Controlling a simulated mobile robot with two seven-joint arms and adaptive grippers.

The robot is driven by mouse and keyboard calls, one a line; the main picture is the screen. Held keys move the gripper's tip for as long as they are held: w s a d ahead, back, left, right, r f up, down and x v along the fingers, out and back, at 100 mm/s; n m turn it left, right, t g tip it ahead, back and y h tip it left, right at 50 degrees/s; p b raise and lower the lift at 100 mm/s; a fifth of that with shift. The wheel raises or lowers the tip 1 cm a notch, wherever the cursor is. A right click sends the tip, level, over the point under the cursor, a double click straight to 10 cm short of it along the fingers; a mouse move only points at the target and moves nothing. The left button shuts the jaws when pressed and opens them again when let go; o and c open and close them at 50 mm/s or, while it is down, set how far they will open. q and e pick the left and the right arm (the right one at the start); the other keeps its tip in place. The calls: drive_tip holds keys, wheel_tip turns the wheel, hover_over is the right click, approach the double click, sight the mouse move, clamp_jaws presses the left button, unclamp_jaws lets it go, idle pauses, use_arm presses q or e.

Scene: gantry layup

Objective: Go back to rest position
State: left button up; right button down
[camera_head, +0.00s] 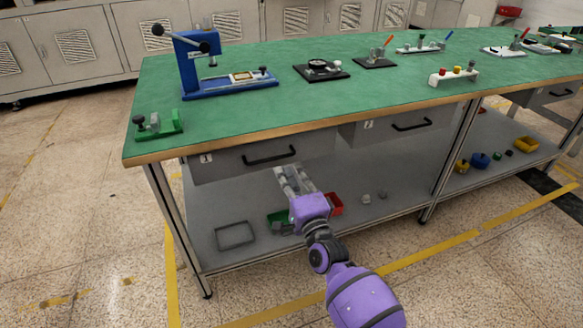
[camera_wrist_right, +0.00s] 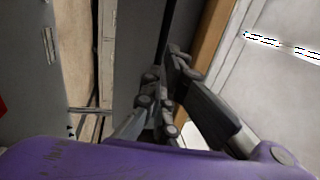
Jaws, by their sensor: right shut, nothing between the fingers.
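My right arm, purple and grey, reaches up from the bottom of the head view. Its right gripper (camera_head: 283,172) is shut and empty in front of the workbench, just under the handle of drawer 1 (camera_head: 232,163). In the right wrist view the fingers (camera_wrist_right: 167,72) are seen close up, near the grey bench front. I cannot tell from these views whether they touch it. My left gripper is not in view.
The green-topped workbench (camera_head: 240,117) carries a blue press (camera_head: 190,68) and several small fixtures. Drawer 2 (camera_head: 360,131) is shut. The floor in front is open.

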use_arm(q)
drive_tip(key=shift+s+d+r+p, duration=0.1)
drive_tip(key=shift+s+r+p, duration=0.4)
drive_tip(key=shift+p, duration=0.1)
use_arm(e)
drive_tip(key=v, duration=1)
drive_tip(key=shift+s, duration=0.2)
